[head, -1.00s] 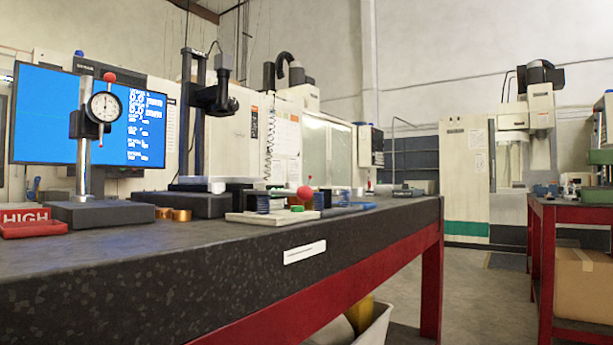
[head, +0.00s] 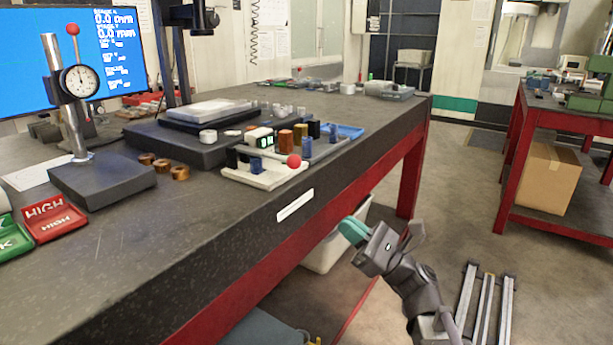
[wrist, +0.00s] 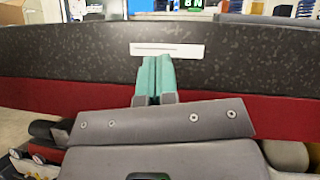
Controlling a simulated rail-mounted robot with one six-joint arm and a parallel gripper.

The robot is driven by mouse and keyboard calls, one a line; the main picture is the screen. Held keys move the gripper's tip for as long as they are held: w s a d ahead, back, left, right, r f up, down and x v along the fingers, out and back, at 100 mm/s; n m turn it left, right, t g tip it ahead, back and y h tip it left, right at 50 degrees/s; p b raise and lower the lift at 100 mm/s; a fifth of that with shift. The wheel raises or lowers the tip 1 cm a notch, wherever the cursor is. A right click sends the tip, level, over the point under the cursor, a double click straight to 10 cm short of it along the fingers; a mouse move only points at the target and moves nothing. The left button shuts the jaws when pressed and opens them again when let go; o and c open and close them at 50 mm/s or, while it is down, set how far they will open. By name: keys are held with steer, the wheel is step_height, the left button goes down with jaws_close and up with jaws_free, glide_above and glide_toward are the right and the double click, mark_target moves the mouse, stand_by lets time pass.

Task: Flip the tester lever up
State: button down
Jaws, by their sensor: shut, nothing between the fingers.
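The tester (head: 262,178) is a pale base plate near the bench's front edge, with dark and blue blocks and a small green display. A red ball knob (head: 294,161) sits low at its front right corner; the lever arm behind it is hard to make out. In the wrist view, part of the tester (wrist: 165,15) shows at the top edge. My gripper (head: 353,231) is in front of the bench, below and right of the red knob, apart from it. Its teal fingers (wrist: 155,64) are together and empty, pointing at the bench's front face.
The dark stone bench (head: 235,215) has a white label (head: 296,204) on its front face. A dial gauge stand (head: 80,80) with another red ball stands at the left. Red and green trays lie front left. A pale bin (head: 325,255) stands under the bench. The aisle floor is open.

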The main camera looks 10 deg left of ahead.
steer(key=shift+a, duration=0.1)
steer(key=p+x, duration=0.3)
steer(key=x, duration=0.1)
steer(key=d+r+p+x, duration=0.1)
steer(key=p+x, duration=0.2)
steer(key=x, duration=0.1)
steer(key=s+r+p+x, duration=0.1)
steer(key=p+x, duration=0.2)
steer(key=x, duration=0.1)
steer(key=shift+w+a+r, duration=0.1)
steer(key=shift+w+r, duration=0.05)
steer(key=shift+r, duration=0.25)
